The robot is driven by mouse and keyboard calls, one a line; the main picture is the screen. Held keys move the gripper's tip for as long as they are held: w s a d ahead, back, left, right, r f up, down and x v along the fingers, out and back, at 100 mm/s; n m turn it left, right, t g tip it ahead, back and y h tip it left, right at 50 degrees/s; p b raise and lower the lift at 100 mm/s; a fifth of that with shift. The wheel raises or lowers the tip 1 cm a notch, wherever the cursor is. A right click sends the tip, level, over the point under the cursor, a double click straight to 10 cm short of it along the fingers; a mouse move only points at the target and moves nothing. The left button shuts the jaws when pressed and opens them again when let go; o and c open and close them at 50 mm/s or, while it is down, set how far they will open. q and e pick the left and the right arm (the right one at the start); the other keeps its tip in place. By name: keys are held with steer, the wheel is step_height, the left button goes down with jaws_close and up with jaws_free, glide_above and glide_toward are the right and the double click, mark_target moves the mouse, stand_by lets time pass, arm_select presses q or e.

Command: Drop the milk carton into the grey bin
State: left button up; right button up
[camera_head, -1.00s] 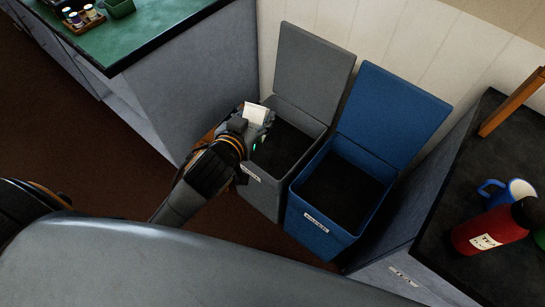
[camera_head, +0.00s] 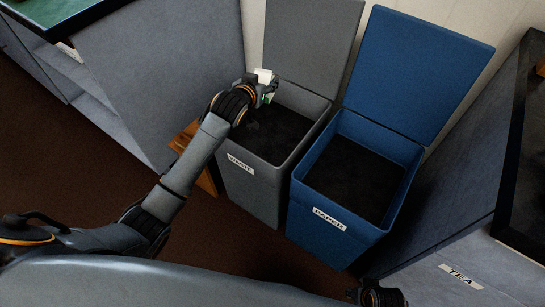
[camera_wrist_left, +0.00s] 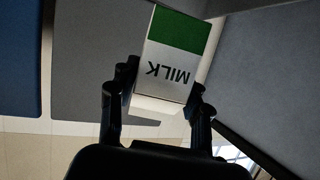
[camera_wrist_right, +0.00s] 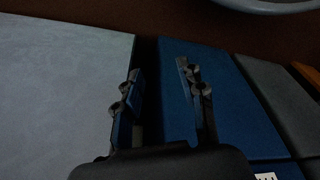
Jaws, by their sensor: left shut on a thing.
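The milk carton (camera_head: 264,75) is small and white in the head view, at the tip of my left gripper (camera_head: 264,92). In the left wrist view the carton (camera_wrist_left: 172,62), white and green with "MILK" upside down, sits between the fingers, which are shut on it. The grey bin (camera_head: 252,190) stands with its lid (camera_head: 310,45) up and its dark inside showing. The carton appears by the left rear corner of its opening; its height above the rim is hard to tell. My right gripper (camera_wrist_right: 162,92) is open and empty, near the blue bin.
A blue bin (camera_head: 325,240) with a "PAPER" label and raised lid stands right of the grey one. A wooden thing (camera_head: 207,178) is beside the grey bin.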

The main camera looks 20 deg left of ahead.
arm_select(q)
steer(key=shift+w+f, duration=0.1)
steer(key=shift+f, duration=0.1)
step_height(320, 180, down, 2)
steer(key=b, duration=0.2)
steer(key=shift+f+b, duration=0.1)
steer(key=shift+b, duration=0.3)
steer(key=shift+f+b, duration=0.8)
steer(key=shift+b, duration=0.2)
steer(key=shift+f+b, duration=0.45)
steer(key=shift+b, duration=0.1)
steer(key=shift+f+b, duration=0.5)
steer(key=shift+b, duration=0.2)
arm_select(e)
step_height(320, 180, up, 16)
steer(key=w+t, duration=0.1)
steer(key=t, duration=0.1)
steer(key=shift+w, duration=0.3)
arm_select(q)
steer(key=o, duration=1)
arm_select(e)
steer(key=shift+a, duration=0.1)
